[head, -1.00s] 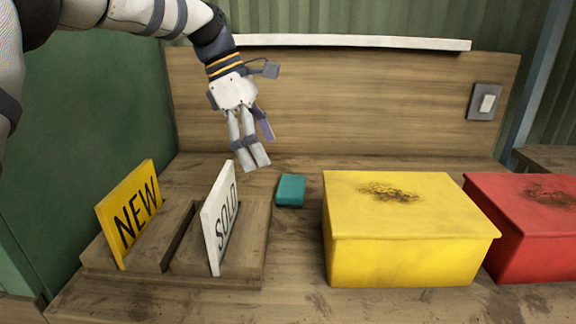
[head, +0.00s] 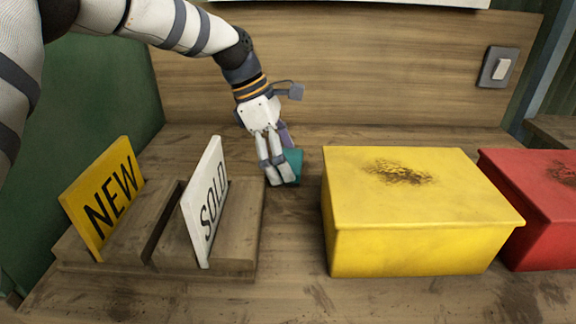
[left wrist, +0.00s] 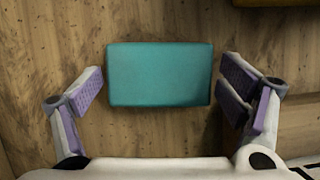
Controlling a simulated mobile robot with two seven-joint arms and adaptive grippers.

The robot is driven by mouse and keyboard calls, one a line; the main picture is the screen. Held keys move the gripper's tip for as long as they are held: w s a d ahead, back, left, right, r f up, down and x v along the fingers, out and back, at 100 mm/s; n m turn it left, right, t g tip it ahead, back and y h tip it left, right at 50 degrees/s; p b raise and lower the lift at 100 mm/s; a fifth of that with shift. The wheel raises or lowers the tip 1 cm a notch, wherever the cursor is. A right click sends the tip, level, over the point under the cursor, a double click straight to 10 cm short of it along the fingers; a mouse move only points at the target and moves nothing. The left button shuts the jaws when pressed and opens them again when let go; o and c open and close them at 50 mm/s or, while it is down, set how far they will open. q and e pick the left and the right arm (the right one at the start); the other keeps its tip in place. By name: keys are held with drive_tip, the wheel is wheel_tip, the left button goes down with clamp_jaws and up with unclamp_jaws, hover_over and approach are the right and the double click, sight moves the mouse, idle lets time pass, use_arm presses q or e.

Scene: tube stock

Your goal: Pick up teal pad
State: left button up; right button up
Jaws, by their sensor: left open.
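The teal pad (head: 293,163) lies on the wooden bench between the sign holder and the yellow box, partly hidden by my left gripper in the head view. In the left wrist view the teal pad (left wrist: 160,74) is a flat rectangle lying between the two fingers. My left gripper (head: 283,178) is open and low over the pad. In the left wrist view the purple finger pads of the left gripper (left wrist: 163,92) stand on either side of it, with a small gap at each side. My right gripper is not in view.
A wooden holder (head: 165,262) with a yellow NEW sign (head: 104,198) and a white SOLD sign (head: 206,202) stands left of the pad. A closed yellow box (head: 420,245) stands to the right, with a red box (head: 530,210) beyond. A wooden back panel (head: 380,70) rises behind.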

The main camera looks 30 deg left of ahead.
use_arm(q)
drive_tip(key=c, duration=0.9)
wheel_tip(320, 180, up, 10)
drive_tip(key=shift+c, duration=0.2)
drive_tip(key=o, duration=0.6)
drive_tip(key=c, duration=0.5)
